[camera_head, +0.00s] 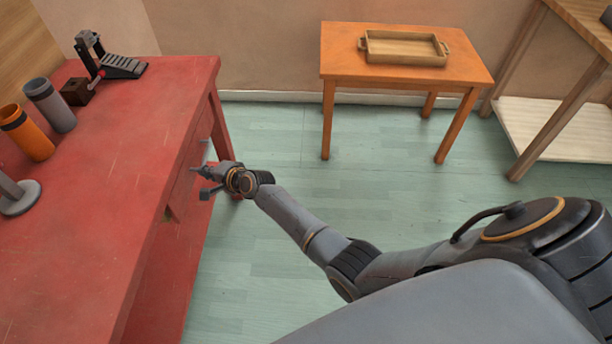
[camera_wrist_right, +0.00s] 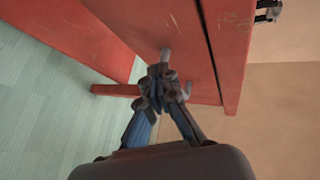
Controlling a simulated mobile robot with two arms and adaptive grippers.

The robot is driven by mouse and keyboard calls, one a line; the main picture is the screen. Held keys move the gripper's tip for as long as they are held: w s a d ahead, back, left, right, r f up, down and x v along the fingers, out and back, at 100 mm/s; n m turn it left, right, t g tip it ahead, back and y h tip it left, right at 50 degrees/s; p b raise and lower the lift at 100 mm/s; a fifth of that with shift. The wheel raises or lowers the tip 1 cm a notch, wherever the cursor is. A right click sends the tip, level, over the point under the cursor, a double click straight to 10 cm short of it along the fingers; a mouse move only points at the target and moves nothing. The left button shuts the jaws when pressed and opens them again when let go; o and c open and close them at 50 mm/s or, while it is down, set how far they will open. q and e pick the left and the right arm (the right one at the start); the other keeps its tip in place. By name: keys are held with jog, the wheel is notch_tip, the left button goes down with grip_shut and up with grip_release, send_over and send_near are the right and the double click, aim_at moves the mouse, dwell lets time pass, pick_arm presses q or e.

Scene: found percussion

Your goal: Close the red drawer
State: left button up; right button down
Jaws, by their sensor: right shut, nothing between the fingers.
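The red drawer (camera_head: 184,186) is in the front of the red table (camera_head: 140,130), at left in the head view. Its front panel (camera_wrist_right: 185,35) fills the upper middle of the right wrist view. A small grey handle (camera_head: 206,141) stands out from the front, and a grey stub shows in the wrist view (camera_wrist_right: 165,55). My right gripper (camera_head: 201,181) is shut and empty, close to the drawer front. The fingertips (camera_wrist_right: 161,82) overlap the panel in the wrist view; I cannot tell whether they touch. How far the drawer stands out is unclear. My left gripper is not in view.
On the red table stand an orange cup (camera_head: 27,135), a grey cup (camera_head: 50,107), a black pedal (camera_head: 122,67) and a grey stand (camera_head: 20,200). An orange table (camera_head: 335,60) with a wooden tray (camera_head: 403,60) is behind. The green floor between is clear.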

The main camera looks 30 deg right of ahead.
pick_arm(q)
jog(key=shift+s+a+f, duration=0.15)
pick_arm(e)
jog(key=shift+w+a, duration=0.4)
jog(key=shift+a, duration=0.3)
jog(key=shift+r, duration=0.1)
